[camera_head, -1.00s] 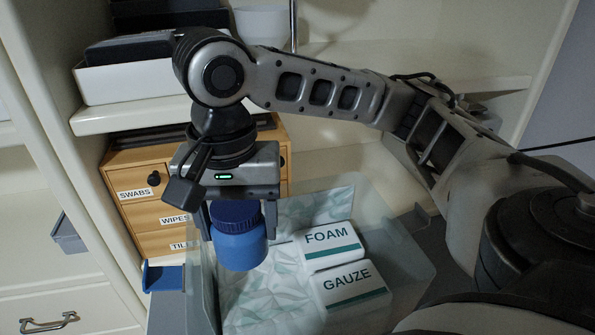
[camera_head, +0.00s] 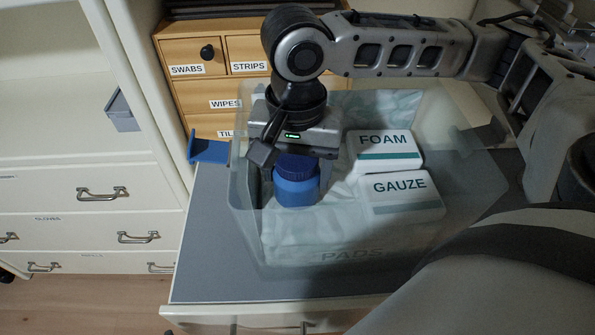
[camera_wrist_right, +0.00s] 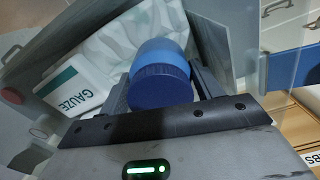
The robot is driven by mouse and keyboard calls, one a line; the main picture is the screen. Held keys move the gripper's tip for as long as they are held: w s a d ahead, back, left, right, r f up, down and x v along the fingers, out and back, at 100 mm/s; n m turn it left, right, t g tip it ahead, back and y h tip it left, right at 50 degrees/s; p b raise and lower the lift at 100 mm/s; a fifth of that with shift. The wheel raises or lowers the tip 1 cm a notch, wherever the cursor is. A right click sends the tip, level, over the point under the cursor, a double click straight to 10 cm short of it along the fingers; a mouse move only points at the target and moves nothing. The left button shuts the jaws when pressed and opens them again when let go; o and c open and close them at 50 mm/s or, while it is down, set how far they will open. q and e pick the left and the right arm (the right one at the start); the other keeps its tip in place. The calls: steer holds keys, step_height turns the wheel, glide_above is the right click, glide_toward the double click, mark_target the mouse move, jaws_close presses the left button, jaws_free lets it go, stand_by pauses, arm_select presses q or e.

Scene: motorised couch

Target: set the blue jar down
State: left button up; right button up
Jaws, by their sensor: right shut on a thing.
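The blue jar (camera_head: 297,188) has a darker blue lid and hangs upright in my right gripper (camera_head: 294,172), which is shut on it. In the right wrist view the jar (camera_wrist_right: 160,72) sits between the fingers of the right gripper (camera_wrist_right: 165,90), lid toward the camera. The jar is over or inside the left part of a clear bin (camera_head: 300,255) labelled PADS. Whether its base touches anything is hidden. My left gripper is not in view.
White packs labelled FOAM (camera_head: 384,150) and GAUZE (camera_head: 402,195) lie in the bin, right of the jar. Pale patterned packs are beneath. A wooden drawer unit (camera_head: 205,97) stands behind. A blue bracket (camera_head: 208,148) is left of the bin. Grey countertop (camera_head: 205,255) is clear at front left.

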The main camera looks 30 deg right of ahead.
steer(key=shift+f, duration=0.6)
steer(key=shift+f, duration=0.1)
steer(key=o, duration=1)
step_height(320, 180, up, 12)
steer(key=shift+r+p, duration=0.1)
steer(key=shift+p, duration=1.1)
